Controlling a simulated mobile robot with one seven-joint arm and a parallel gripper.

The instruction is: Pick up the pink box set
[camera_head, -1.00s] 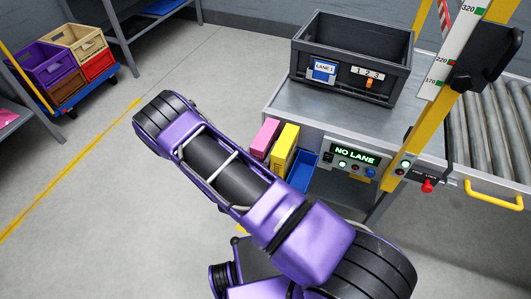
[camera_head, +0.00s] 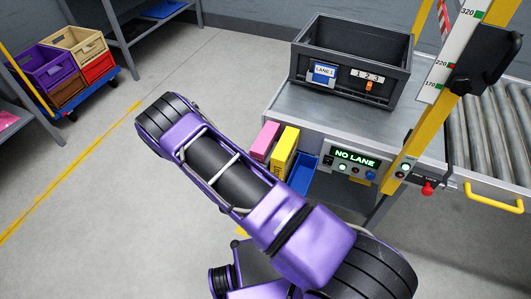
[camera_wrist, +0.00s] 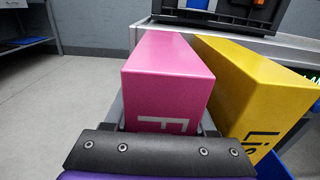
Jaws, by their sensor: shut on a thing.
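The pink box (camera_head: 265,141) stands at the left end of the row of boxes at the workstation's left side, partly behind my arm in the head view. In the wrist view the pink box (camera_wrist: 167,75) fills the middle, its top face and a white-lettered end towards the camera. My gripper (camera_wrist: 163,122) is shut on the pink box, with its grey fingers along both sides. The fingertips are largely hidden by the box. The head view does not show the gripper; my purple arm covers that area.
A dark crate (camera_head: 350,92) marked LANE 1 sits on the metal bench (camera_head: 290,105). A panel (camera_head: 355,158) reads NO LANE. The floor at left is open.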

